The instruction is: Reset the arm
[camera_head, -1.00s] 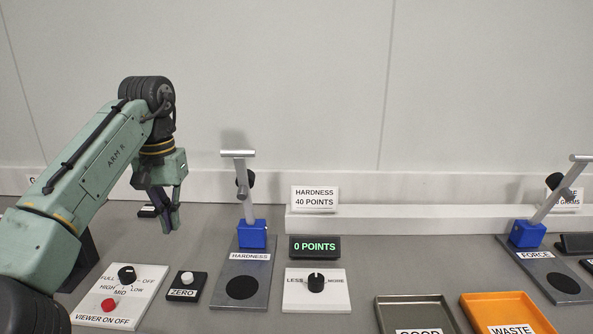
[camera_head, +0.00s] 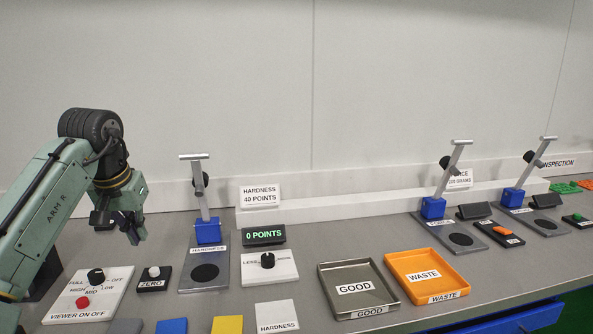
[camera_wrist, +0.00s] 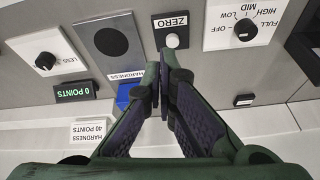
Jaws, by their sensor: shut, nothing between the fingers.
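My gripper (camera_head: 118,229) hangs at the end of my green arm on the left, above the bench and apart from the panels. In the wrist view its two fingers (camera_wrist: 162,75) come together at the tips, shut with nothing between them. The ZERO button (camera_head: 154,272) has a white cap on a black base and lies just in front of the gripper; it also shows past the fingertips in the wrist view (camera_wrist: 172,41). The hardness stand (camera_head: 208,231) with its blue block is to the right of the gripper.
The viewer panel (camera_head: 92,290) with a black knob and red button is at the front left. A LESS/MORE dial (camera_head: 284,272) and a 0 POINTS display (camera_head: 264,235) stand centrally. A grey GOOD tray (camera_head: 357,303) and an orange WASTE tray (camera_head: 425,291) lie right. More stands are beyond.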

